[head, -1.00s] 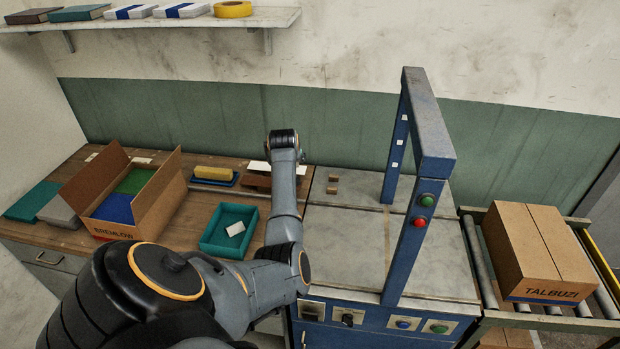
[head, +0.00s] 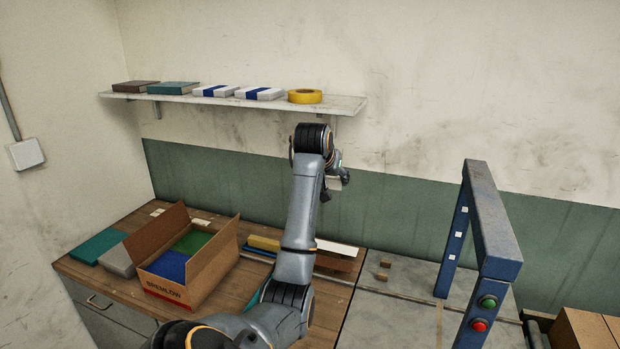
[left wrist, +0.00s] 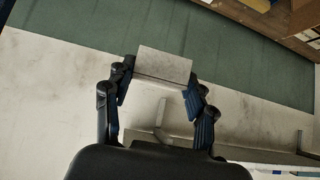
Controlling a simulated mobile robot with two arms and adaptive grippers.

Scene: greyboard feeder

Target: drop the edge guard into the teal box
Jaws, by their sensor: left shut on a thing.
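My left gripper (head: 334,172) is raised in front of the wall, above the back of the bench and below the shelf's right end. In the left wrist view its fingers (left wrist: 158,88) are shut on a pale grey, angled piece, which I take as the edge guard (left wrist: 163,64). In the head view only a small pale bit of it shows under the gripper. The teal box (head: 255,294) is mostly hidden behind my left arm; only a teal sliver shows. My right gripper is not in view.
An open cardboard carton (head: 210,273) holds blue and green stacks. A shelf (head: 340,104) with books, wrapped packs and yellow tape (head: 305,96) hangs above. A blue frame (head: 490,220) stands over the grey machine top (head: 400,310) at right. A carton (head: 580,330) stands beyond it.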

